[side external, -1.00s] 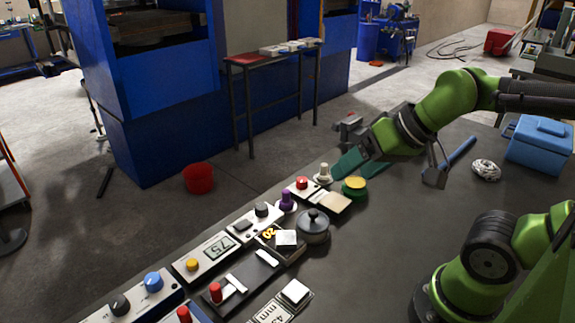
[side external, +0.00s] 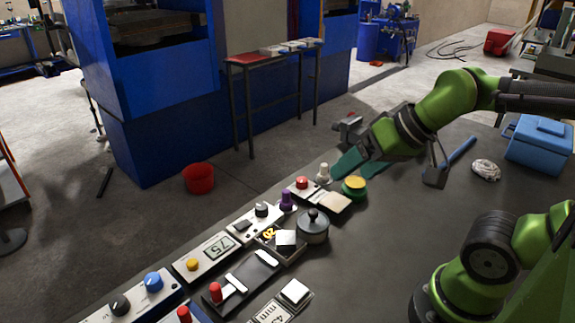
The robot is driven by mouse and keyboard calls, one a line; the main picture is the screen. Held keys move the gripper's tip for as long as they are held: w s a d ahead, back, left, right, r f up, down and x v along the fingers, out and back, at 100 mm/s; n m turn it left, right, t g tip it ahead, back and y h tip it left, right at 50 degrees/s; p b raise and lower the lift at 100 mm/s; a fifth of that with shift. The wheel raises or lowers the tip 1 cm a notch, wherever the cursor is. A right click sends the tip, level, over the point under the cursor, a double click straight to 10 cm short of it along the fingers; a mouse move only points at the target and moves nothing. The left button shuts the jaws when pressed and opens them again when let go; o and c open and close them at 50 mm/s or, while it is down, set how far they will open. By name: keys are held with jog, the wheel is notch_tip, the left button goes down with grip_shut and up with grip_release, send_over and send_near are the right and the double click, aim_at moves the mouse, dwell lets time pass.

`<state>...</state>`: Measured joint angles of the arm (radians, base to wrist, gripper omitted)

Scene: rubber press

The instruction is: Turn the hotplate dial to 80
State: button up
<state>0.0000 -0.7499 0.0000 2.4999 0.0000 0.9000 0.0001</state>
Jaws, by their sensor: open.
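A row of control boxes runs along the bench's left edge. One white box carries a grey dial (side external: 262,209) with a pale pointer, beside a lidded dark pot (side external: 313,226). Another white box nearer the camera carries a blue dial (side external: 153,281) and a black dial (side external: 120,304). I cannot tell which dial is the hotplate's, and the scale markings are too small to read. My gripper (side external: 347,128) is open and empty, past the far end of the row, above and apart from the dials.
A purple knob (side external: 287,202), a red button (side external: 302,183), a yellow-topped button (side external: 354,183) and a red-handled lever (side external: 215,291) crowd the row. A blue cooler (side external: 539,143) stands at the back right. The middle of the bench is clear.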

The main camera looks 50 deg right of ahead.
jog(key=shift+c, duration=1.2)
jog(key=m+g+h, duration=0.2)
jog(key=m+g, duration=0.5)
jog(key=m, duration=0.6)
send_over(262, 206)
jog(key=s, duration=0.1)
notch_tip(262, 206, down, 5)
jog(key=f, duration=1.6)
jog(key=shift+w+a+f, duration=0.1)
jog(key=shift+w+f, duration=0.15)
jog(key=shift+w, duration=0.15)
jog(key=c, duration=1)
jog(key=shift+c, duration=0.2)
